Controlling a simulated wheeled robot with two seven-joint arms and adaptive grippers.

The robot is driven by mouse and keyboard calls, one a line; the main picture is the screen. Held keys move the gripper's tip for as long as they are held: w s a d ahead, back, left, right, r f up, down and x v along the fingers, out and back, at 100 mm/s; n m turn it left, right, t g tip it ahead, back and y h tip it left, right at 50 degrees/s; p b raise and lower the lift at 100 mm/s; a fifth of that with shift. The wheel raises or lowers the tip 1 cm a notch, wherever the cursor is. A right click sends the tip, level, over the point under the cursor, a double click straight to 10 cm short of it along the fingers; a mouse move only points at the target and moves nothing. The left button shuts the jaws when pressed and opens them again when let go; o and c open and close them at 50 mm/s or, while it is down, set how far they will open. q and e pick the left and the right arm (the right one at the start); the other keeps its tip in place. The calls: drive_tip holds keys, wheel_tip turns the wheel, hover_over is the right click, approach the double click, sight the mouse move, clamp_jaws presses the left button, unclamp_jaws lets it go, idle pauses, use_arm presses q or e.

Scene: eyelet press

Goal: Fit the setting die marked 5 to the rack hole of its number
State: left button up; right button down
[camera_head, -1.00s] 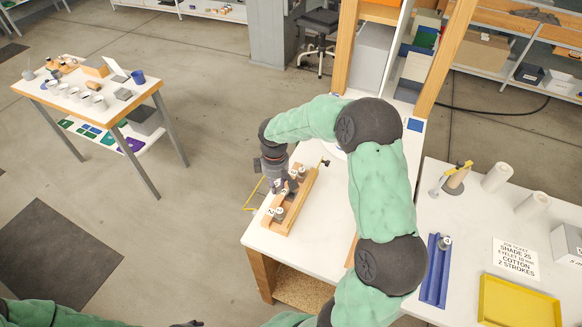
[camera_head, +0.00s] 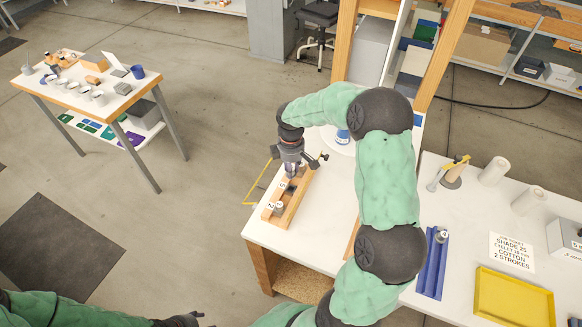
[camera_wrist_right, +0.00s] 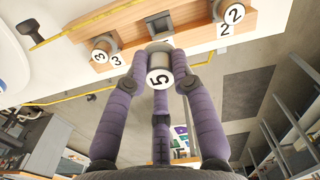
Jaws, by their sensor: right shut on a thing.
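My right gripper (camera_head: 291,172) is over the wooden rack (camera_head: 276,221) on the white bench. In the right wrist view it (camera_wrist_right: 160,72) is shut on a pale round die marked 5 (camera_wrist_right: 159,79). The rack (camera_wrist_right: 132,31) holds a die marked 3 (camera_wrist_right: 101,53) beside a 3 label and another die by a 2 label (camera_wrist_right: 225,29). A dark grey seat (camera_wrist_right: 160,27) lies between them, just beyond the held die. I cannot tell whether the die touches the rack. My left gripper (camera_head: 182,321) is at the bottom edge; its fingers are unclear.
A blue holder (camera_head: 429,282) with a die marked 4 (camera_head: 441,236) and a yellow tray (camera_head: 512,300) are on the right-hand table. Bare bench top lies right of the rack.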

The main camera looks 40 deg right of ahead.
drive_tip(key=shift+f+b, duration=1.45)
drive_tip(key=shift+f, duration=1.1)
drive_tip(key=shift+p, duration=0.3)
drive_tip(key=shift+f, duration=0.45)
idle(1.7)
drive_tip(key=shift+f+b, duration=0.7)
drive_tip(key=shift+f, duration=0.45)
idle(0.3)
drive_tip(key=c, duration=1)
unclamp_jaws()
drive_tip(key=shift+o, duration=0.2)
